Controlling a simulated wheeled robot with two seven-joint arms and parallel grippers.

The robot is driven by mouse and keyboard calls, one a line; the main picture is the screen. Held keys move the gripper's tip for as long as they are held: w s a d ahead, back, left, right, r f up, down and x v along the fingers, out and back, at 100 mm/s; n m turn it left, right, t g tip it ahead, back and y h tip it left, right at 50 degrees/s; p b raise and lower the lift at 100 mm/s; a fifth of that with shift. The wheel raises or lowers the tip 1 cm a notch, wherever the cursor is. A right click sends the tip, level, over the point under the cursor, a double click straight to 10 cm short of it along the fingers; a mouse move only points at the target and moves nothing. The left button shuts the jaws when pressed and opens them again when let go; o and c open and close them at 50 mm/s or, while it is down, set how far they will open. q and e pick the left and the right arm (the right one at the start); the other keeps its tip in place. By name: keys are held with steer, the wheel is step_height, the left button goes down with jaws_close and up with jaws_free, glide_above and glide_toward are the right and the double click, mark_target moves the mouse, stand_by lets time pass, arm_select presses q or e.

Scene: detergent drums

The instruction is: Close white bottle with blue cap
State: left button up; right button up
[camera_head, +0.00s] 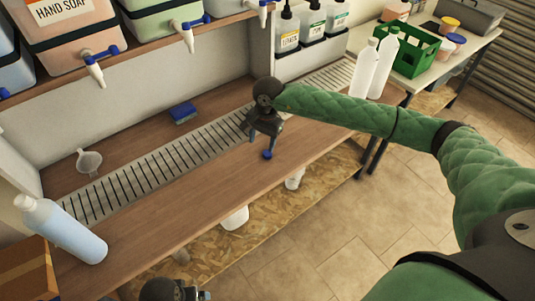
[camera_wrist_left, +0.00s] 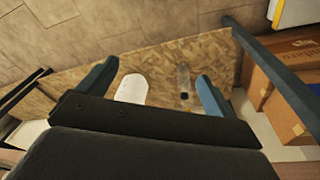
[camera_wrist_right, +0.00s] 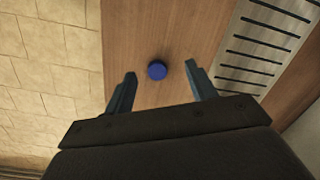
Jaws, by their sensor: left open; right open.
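A blue cap (camera_head: 267,154) lies on the wooden counter; in the right wrist view the cap (camera_wrist_right: 157,70) shows between the fingertips, apart from both. My right gripper (camera_head: 262,144) is open and points down at it. A white bottle with pale blue contents (camera_head: 70,232) stands at the counter's left end; whether its top is open is too small to tell. My left gripper (camera_wrist_left: 158,69) is open and empty over the lower shelf, and only its top shows at the bottom of the head view.
Two white bottles (camera_head: 363,68) stand at the counter's right end, behind my right arm. Tapped drums hang above. The counter's front strip is mostly clear. A cardboard box (camera_head: 25,272) is at bottom left.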

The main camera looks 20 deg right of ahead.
mark_target(267, 154)
steer(key=d, duration=0.1)
steer(key=d+h, duration=0.1)
steer(key=w+d, duration=0.1)
steer(key=shift+r, duration=0.25)
arm_select(q)
steer(key=shift+f, duration=0.1)
arm_select(e)
steer(key=shift+f+p, duration=0.45)
steer(key=shift+f, duration=0.9)
arm_select(q)
step_height(267, 154, down, 15)
steer(key=p, duration=0.2)
steer(key=shift+a+p, duration=0.2)
steer(key=shift+p, duration=0.15)
arm_select(e)
steer(key=f, duration=0.5)
steer(key=shift+w+a+f, duration=0.1)
steer(key=shift+w+a, duration=0.15)
steer(key=shift+a, duration=0.05)
arm_select(q)
steer(key=shift+s, duration=0.1)
arm_select(e)
steer(key=c, duration=1.1)
